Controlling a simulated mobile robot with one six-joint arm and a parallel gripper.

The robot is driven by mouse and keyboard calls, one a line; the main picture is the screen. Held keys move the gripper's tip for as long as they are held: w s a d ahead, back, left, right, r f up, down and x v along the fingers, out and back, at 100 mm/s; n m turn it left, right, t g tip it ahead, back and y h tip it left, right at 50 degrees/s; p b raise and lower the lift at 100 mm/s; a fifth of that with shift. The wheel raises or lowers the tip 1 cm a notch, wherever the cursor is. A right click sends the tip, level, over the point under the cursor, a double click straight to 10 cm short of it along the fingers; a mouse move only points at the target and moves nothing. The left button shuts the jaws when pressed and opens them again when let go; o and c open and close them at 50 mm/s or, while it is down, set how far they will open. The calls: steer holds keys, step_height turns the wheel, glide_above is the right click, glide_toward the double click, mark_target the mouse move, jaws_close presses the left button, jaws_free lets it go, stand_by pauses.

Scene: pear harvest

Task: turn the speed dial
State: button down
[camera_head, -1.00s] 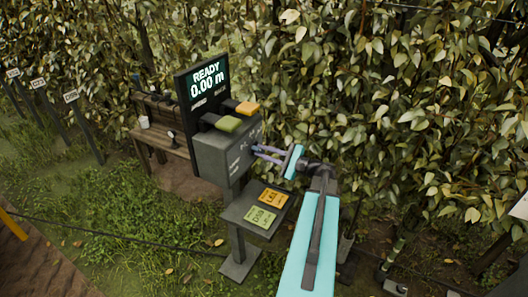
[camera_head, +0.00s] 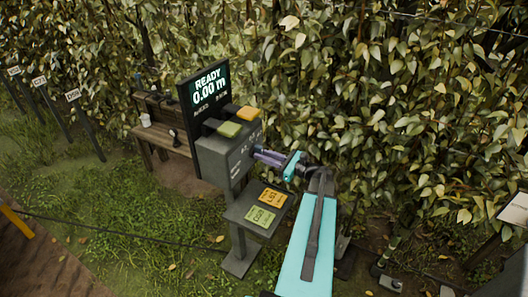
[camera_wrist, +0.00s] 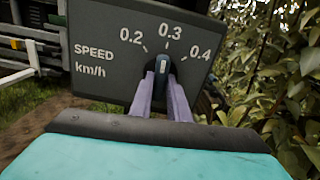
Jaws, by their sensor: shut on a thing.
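The speed dial (camera_wrist: 163,68) is a small dark knob with a pale pointer line, on a dark panel (camera_wrist: 105,40) marked "SPEED km/h" with 0.2, 0.3 and 0.4. In the wrist view its pointer stands nearly upright, towards 0.3. My gripper (camera_wrist: 163,75) has its two purple fingers on either side of the knob, shut on it. In the head view my gripper (camera_head: 256,153) reaches the right face of the grey control box (camera_head: 215,158); the dial itself is hidden there.
A black display (camera_head: 207,88) reading "READY 0.00 m" stands on the box, beside a green button (camera_head: 229,129) and an orange button (camera_head: 249,114). A tray (camera_head: 238,213) with two label cards sits below. A wooden bench (camera_head: 165,133) stands behind left. Dense foliage fills the right.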

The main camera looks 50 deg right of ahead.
steer(key=shift+m, duration=0.5)
steer(key=c, duration=1.7)
jaws_free()
steer(key=shift+s, duration=0.15)
steer(key=shift+b+v, duration=1.6)
steer(key=shift+v, duration=5.2)
